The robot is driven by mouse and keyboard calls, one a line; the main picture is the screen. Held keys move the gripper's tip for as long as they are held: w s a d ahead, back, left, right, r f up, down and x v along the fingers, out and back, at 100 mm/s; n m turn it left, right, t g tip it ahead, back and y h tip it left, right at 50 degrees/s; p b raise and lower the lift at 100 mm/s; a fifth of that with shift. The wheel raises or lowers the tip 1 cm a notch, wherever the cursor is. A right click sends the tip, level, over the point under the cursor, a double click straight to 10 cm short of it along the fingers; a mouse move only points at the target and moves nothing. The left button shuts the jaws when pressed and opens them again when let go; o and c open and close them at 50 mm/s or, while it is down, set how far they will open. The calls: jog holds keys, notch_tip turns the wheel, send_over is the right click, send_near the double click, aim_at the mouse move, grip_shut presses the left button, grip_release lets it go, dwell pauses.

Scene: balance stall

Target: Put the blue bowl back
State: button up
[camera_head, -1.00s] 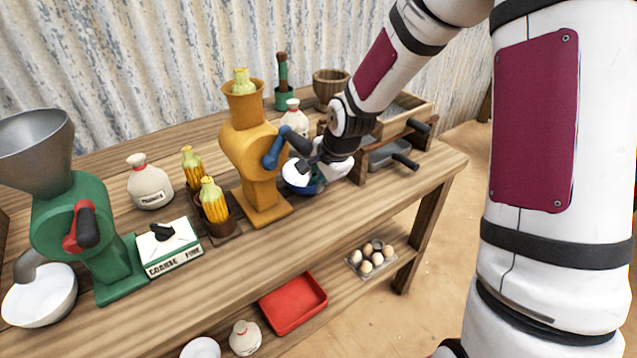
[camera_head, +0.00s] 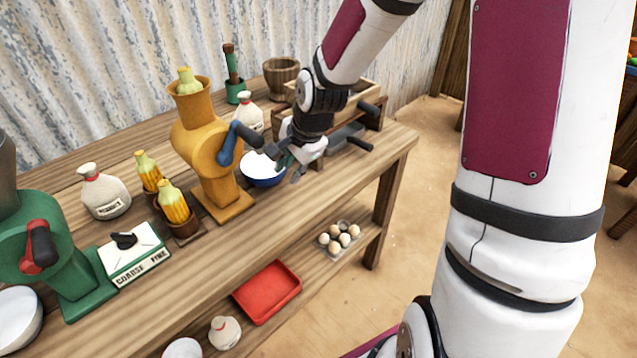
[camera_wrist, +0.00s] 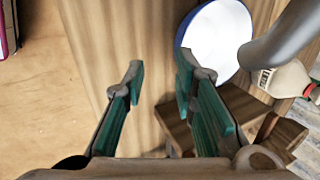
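The blue bowl (camera_head: 262,171), white inside with a blue outside, stands upright on the table beside the yellow mill (camera_head: 212,150). In the wrist view the bowl (camera_wrist: 219,42) shows at the upper right, partly cut off by the frame and the right finger. My gripper (camera_head: 291,165) is just right of the bowl in the head view. In the wrist view my gripper (camera_wrist: 160,85) has its two fingers spread wide, with only bare wood between them. The right fingertip overlaps the bowl's rim in the picture; I cannot tell whether they touch.
A wooden sieve stand (camera_head: 345,105) is close behind my gripper. The mill's blue crank (camera_head: 240,138) reaches over toward the bowl. A green mill (camera_head: 50,250) and a coarse/fine box (camera_head: 132,252) stand at left. A red tray (camera_head: 267,291) and an egg carton (camera_head: 339,239) are on the lower shelf.

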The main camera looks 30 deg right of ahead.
jog(key=s+d+p, duration=0.3)
jog(key=s, duration=0.5)
jog(key=s+a+r+n, duration=0.2)
jog(key=s+r+n, duration=0.5)
jog(key=s+r, duration=0.3)
jog(key=s+a+r+n+g+h, duration=0.1)
jog(key=s+a+r+n, duration=0.1)
jog(key=s+r+n, duration=0.6)
jog(key=s+r, duration=0.2)
jog(key=s, duration=0.2)
jog(key=shift+s, duration=0.4)
jog(key=shift+r, duration=0.1)
jog(key=shift+t, duration=0.4)
notch_tip(320, 180, up, 5)
jog(key=p, duration=0.3)
jog(key=shift+w, duration=0.1)
